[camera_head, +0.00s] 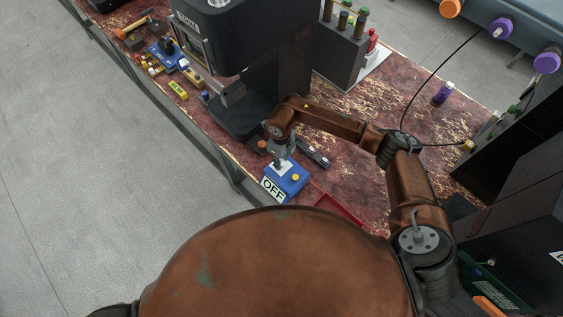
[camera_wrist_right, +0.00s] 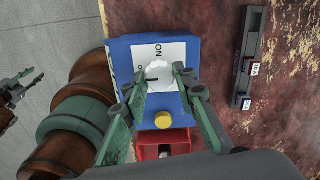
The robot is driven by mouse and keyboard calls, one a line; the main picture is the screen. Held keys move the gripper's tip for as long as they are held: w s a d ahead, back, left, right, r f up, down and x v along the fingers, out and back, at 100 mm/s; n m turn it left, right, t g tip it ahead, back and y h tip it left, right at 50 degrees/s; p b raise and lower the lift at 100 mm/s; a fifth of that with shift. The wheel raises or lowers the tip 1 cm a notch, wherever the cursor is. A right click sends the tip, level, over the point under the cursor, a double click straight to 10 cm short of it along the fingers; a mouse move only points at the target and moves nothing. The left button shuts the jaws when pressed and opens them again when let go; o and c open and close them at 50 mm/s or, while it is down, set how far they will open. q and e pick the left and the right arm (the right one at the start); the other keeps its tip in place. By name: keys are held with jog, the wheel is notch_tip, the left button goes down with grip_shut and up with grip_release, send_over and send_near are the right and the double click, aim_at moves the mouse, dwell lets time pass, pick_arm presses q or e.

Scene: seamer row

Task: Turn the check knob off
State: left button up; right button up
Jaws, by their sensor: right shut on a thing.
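The check knob is a pale round knob (camera_wrist_right: 159,76) with a dark pointer line, on the white label of a blue box (camera_wrist_right: 190,52). The pointer line lies roughly left-right in the right wrist view, and "ON" is printed beside the knob. In the head view the blue box (camera_head: 291,187) stands near the bench's front edge with an "OFF" sign (camera_head: 272,189) on its front. My right gripper (camera_wrist_right: 158,80) is over the box, shut on the knob from both sides; it also shows in the head view (camera_head: 280,162). A dark claw-like part at the right wrist view's left edge may be my left gripper (camera_wrist_right: 17,88).
A yellow button (camera_wrist_right: 168,119) is on the same box. A dark bar (camera_head: 313,153) lies close beside it, and a red tray (camera_head: 340,210) is nearby. The large black machine (camera_head: 245,115) stands behind. Another blue box (camera_head: 166,52) and small tools lie farther left.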

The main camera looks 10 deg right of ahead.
jog(key=n+b, duration=0.4)
jog(key=n, duration=0.1)
jog(key=shift+w+f+b, duration=0.15)
jog(key=shift+f+b, duration=0.05)
jog(key=shift+b, duration=0.15)
jog(key=shift+c, duration=0.2)
pick_arm(q)
notch_tip(320, 180, down, 8)
jog(key=s+b, duration=0.2)
jog(key=shift+s+g+b, duration=0.3)
jog(key=shift+b, duration=0.05)
pick_arm(e)
jog(key=shift+o, duration=0.2)
jog(key=shift+r+n, duration=0.15)
jog(key=shift+n, duration=1.85)
pick_arm(q)
jog(key=shift+f, duration=0.15)
pick_arm(e)
jog(key=o, duration=1.1)
pick_arm(q)
jog(key=shift+a, duration=0.1)
jog(key=shift+a, duration=0.1)
pick_arm(e)
jog(key=shift+r, duration=0.1)
notch_tip(320, 180, up, 12)
jog(key=shift+f, duration=0.1)
